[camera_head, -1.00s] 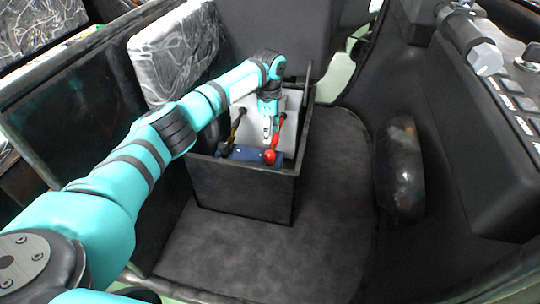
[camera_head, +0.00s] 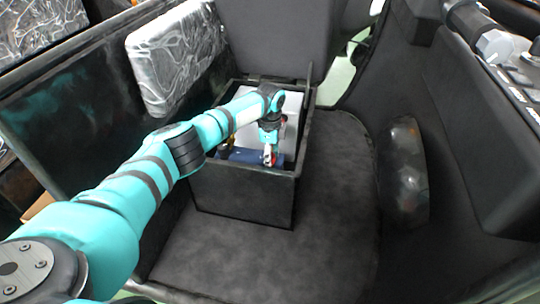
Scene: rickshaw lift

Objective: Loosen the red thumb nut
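The red thumb nut (camera_head: 274,160) shows as a small patch of red at the front right inside the black box, largely covered by my gripper. My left gripper (camera_head: 269,157) reaches down into the box from above, its fingertips at the red part. I cannot tell whether the fingers are closed on it. A dark blue part (camera_head: 243,156) lies beside the fingertips, towards the front wall. My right gripper is not in view.
The black open box (camera_head: 243,194) stands on the dark floor (camera_head: 330,210), its walls close around my gripper. A silver-wrapped pad (camera_head: 170,62) is behind left. A dark rounded hump (camera_head: 405,170) rises at right. The floor between is clear.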

